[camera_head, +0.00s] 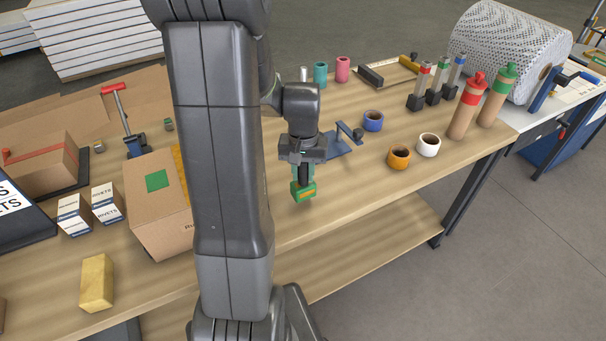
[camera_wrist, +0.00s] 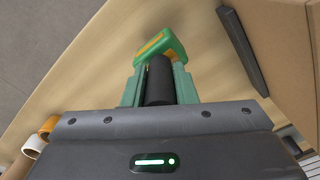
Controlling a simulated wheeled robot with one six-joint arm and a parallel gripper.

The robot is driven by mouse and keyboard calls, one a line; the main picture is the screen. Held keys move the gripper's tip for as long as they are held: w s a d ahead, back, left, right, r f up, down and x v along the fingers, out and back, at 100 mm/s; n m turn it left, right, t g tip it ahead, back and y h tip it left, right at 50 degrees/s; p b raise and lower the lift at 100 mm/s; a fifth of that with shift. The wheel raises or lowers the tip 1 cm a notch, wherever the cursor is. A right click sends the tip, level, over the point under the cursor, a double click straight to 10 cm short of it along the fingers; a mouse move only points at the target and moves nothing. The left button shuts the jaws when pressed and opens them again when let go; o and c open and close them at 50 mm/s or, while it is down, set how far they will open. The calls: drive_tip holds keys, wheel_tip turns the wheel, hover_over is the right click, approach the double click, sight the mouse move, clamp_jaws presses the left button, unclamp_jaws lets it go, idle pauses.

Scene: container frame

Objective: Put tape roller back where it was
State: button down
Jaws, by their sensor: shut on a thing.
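The tape roller, with a green and orange head (camera_head: 303,192) and a black handle, hangs below my gripper (camera_head: 303,174) over the wooden bench in the head view. My gripper is shut on the black handle. In the wrist view the green fingers (camera_wrist: 160,88) stand on both sides of the handle, and the tape roller's head (camera_wrist: 160,46) sticks out beyond them. The roller looks held above the bench top; its exact height is hard to tell. My arm hides part of the bench behind it.
A blue metal stand (camera_head: 338,146) is just right of my gripper. Blue (camera_head: 373,121), orange (camera_head: 399,157) and white (camera_head: 428,145) tape rolls stand further right. A cardboard box (camera_head: 157,205) is on the left. Bare bench lies around the front edge below my gripper.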

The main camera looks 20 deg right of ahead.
drive_tip(key=shift+f, duration=0.7)
drive_tip(key=shift+f, duration=0.25)
drive_tip(key=c, duration=1.2)
unclamp_jaws()
drive_tip(key=shift+o, duration=0.2)
drive_tip(key=shift+r, duration=0.1)
wheel_tip(320, 180, up, 12)
drive_tip(key=shift+r, duration=0.15)
